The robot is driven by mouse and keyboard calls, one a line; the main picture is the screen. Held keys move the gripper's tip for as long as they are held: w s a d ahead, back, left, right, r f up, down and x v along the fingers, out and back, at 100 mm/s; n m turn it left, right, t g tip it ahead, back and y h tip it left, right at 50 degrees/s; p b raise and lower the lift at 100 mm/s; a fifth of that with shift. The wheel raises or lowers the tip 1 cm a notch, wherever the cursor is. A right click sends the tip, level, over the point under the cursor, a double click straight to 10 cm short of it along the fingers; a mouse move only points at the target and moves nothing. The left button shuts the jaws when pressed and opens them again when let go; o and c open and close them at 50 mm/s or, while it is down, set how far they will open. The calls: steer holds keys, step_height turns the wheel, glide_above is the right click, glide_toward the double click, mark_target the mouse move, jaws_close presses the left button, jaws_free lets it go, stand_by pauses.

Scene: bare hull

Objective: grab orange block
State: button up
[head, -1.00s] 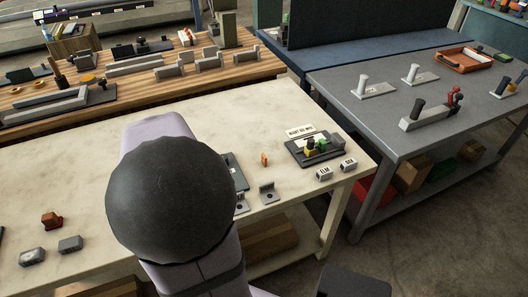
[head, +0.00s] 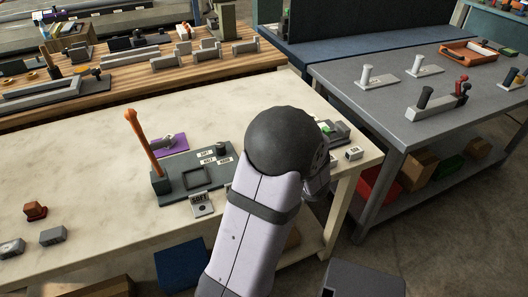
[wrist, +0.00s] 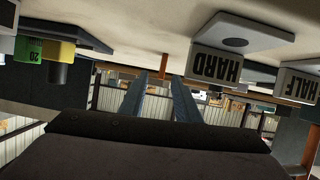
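The wrist view is upside down, with the pale tabletop along its upper part. A small orange block (wrist: 163,66) stands on that tabletop, in the gap between my fingers and beyond their tips. My gripper (wrist: 158,82) is open and empty, with its two grey fingers apart on either side of the block in the picture. I see no contact between them. In the head view my dark round joint and pale arm cover the block's place, and the fingers are hidden there.
Labelled plates reading HARD (wrist: 215,66) and HALF (wrist: 299,85) stand close by, with yellow (wrist: 62,50) and green (wrist: 30,48) pieces opposite. In the head view, a tall orange lever (head: 143,140) rises from a dark board (head: 205,185).

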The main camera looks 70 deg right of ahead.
steer(key=shift+s+a+f, duration=0.25)
steer(key=shift+s+a, duration=0.4)
steer(key=shift+x, duration=3.75)
steer(key=shift+w+a+r, duration=0.1)
jaws_close()
